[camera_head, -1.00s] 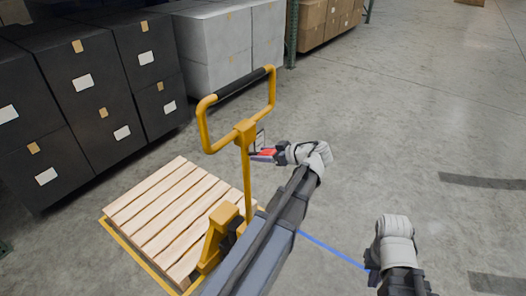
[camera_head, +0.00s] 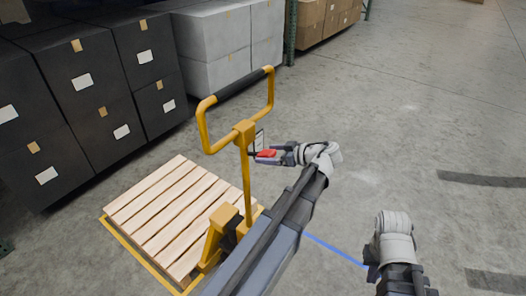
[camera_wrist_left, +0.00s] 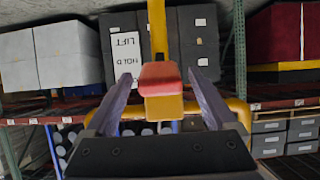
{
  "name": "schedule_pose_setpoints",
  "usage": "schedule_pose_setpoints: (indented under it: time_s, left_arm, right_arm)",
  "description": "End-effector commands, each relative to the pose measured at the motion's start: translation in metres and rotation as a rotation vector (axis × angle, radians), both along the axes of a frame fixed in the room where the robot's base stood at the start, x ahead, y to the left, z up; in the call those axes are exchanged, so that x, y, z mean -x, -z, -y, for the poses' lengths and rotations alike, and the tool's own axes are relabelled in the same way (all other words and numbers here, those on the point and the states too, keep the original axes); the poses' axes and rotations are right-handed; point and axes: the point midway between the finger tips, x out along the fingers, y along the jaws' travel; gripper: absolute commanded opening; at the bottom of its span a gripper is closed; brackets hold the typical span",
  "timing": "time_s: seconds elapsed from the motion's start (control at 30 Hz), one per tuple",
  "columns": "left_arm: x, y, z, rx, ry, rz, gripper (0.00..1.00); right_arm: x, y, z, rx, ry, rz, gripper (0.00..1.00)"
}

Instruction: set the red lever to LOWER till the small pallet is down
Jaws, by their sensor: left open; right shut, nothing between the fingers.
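The red lever (camera_head: 265,154) sticks out from the yellow post of the pallet jack (camera_head: 246,133). In the left wrist view the red lever (camera_wrist_left: 160,77) lies between the two fingers of my left gripper (camera_wrist_left: 162,95), which are open with a gap on each side. A white label (camera_wrist_left: 125,60) behind it reads LIFT and HOLD; any lower line is hidden. The small wooden pallet (camera_head: 170,215) sits on the jack's yellow forks; its height above the floor is hard to tell. My right gripper (camera_head: 372,272) is at the lower right, away from the jack, with its fingers mostly hidden.
Black boxes (camera_head: 90,85) stand stacked behind the pallet at the left. Grey boxes (camera_head: 225,45) and brown cartons (camera_head: 325,18) stand further back beside a green rack post (camera_head: 291,30). The concrete floor to the right is clear. A blue line (camera_head: 335,250) runs along the floor.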

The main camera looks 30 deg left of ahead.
Motion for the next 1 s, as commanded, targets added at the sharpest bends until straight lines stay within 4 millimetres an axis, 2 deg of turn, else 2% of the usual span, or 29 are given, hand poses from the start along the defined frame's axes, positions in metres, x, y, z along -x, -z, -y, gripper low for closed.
schedule_pose_setpoints:
  time_s: [0.03,0.1,0.3,0.87,1.0]
  left_arm:
    - [0.000,-0.008,0.009,0.000,0.003,0.000,0.90]
    - [0.001,-0.012,0.018,0.000,0.002,0.000,0.90]
    - [0.003,-0.019,0.035,0.000,0.000,0.000,0.90]
    - [0.003,-0.018,0.038,0.001,0.000,0.000,0.90]
    - [0.009,-0.011,0.049,0.040,0.041,-0.065,0.90]
  right_arm:
    - [0.000,-0.008,0.000,0.000,0.000,0.000,0.00]
    - [0.000,-0.012,0.000,0.000,0.000,0.000,0.00]
    - [0.000,-0.019,0.000,0.000,0.000,0.000,0.00]
    - [0.000,-0.019,0.000,0.000,0.000,0.000,0.00]
    - [0.000,-0.020,0.000,0.000,0.000,0.000,0.00]
